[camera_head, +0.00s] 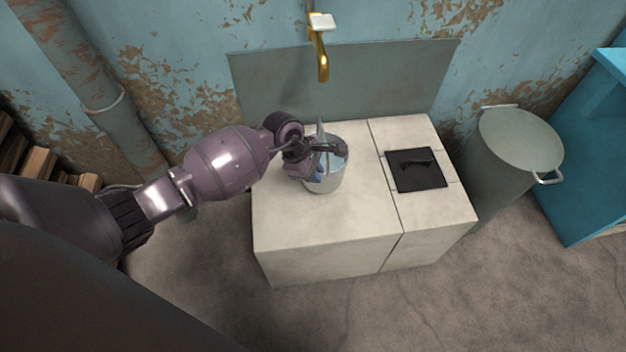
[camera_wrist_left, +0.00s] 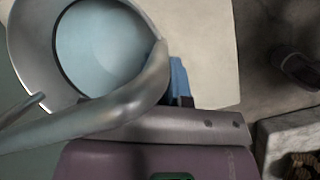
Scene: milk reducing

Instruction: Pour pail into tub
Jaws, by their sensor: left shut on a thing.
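A grey metal pail (camera_head: 326,182) stands upright on the pale stone counter, with a light bluish surface inside. My left gripper (camera_head: 320,160) comes in from the left and is shut on the pail, at its near-left upper side; the arm partly hides the pail. In the left wrist view the pail (camera_wrist_left: 30,60) shows its round opening and thick grey handle, with a blue finger pad (camera_wrist_left: 180,78) beside it. A large grey-green tub (camera_head: 497,160) with side handles stands on the floor right of the counter. My right gripper is out of view.
The counter (camera_head: 315,228) has a black square plate with a handle (camera_head: 416,168) between pail and tub. A brass tap (camera_head: 321,60) hangs above the back of the counter. A blue cabinet (camera_head: 590,150) stands close to the tub's right.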

